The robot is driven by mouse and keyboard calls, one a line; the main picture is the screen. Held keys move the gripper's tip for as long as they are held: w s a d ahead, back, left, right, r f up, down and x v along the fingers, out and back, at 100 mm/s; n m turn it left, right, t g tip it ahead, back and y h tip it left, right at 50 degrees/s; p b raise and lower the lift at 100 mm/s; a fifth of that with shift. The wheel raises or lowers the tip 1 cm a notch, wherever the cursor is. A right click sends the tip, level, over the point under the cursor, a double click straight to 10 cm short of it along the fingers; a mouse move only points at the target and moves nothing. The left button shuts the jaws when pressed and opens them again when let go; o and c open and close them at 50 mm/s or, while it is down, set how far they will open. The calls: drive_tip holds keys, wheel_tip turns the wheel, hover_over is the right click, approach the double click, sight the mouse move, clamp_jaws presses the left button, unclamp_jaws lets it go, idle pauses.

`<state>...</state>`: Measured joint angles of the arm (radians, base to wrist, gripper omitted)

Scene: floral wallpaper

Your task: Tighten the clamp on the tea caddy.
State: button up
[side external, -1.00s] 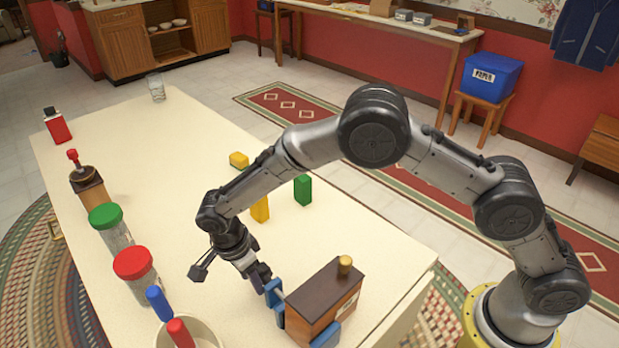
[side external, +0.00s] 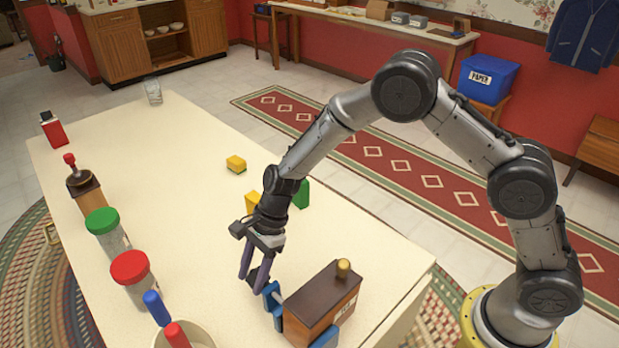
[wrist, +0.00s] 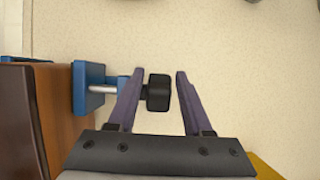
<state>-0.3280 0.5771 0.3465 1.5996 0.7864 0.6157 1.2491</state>
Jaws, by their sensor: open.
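The tea caddy (side external: 318,305) is a brown wooden box with a dark lid and brass knob, at the table's near edge. It also fills the left of the wrist view (wrist: 55,125). A blue clamp (side external: 272,297) is on it; in the wrist view its blue jaw (wrist: 88,88) shows with a metal screw rod and a black knob (wrist: 158,92). My gripper (side external: 249,279) is open, pointing down just left of the clamp. In the wrist view the knob appears between my fingers (wrist: 159,75), nearer the left one. I cannot tell whether they touch it.
A pot (side external: 200,338) with blue and red handles stands at the near edge. Red- and green-lidded jars (side external: 135,280) line the left side. The table's middle left is clear.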

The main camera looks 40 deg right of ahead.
drive_tip(key=y, duration=0.2)
drive_tip(key=d+y, duration=0.1)
drive_tip(key=y, duration=0.1)
drive_tip(key=shift+r, duration=0.1)
drive_tip(key=y, duration=0.3)
drive_tip(key=shift+d, duration=0.4)
drive_tip(key=y, duration=0.3)
drive_tip(key=d+y, duration=0.1)
drive_tip(key=y, duration=0.1)
drive_tip(key=shift+f, duration=0.25)
drive_tip(key=shift+w+d+y, duration=0.1)
drive_tip(key=shift+d+y, duration=0.25)
drive_tip(key=shift+y, duration=0.15)
drive_tip(key=d, duration=1.3)
drive_tip(key=shift+d+r, duration=0.1)
drive_tip(key=shift+d, duration=0.25)
wheel_tip(320, 180, up, 17)
drive_tip(key=shift+a+f, duration=0.2)
drive_tip(key=shift+a, duration=0.15)
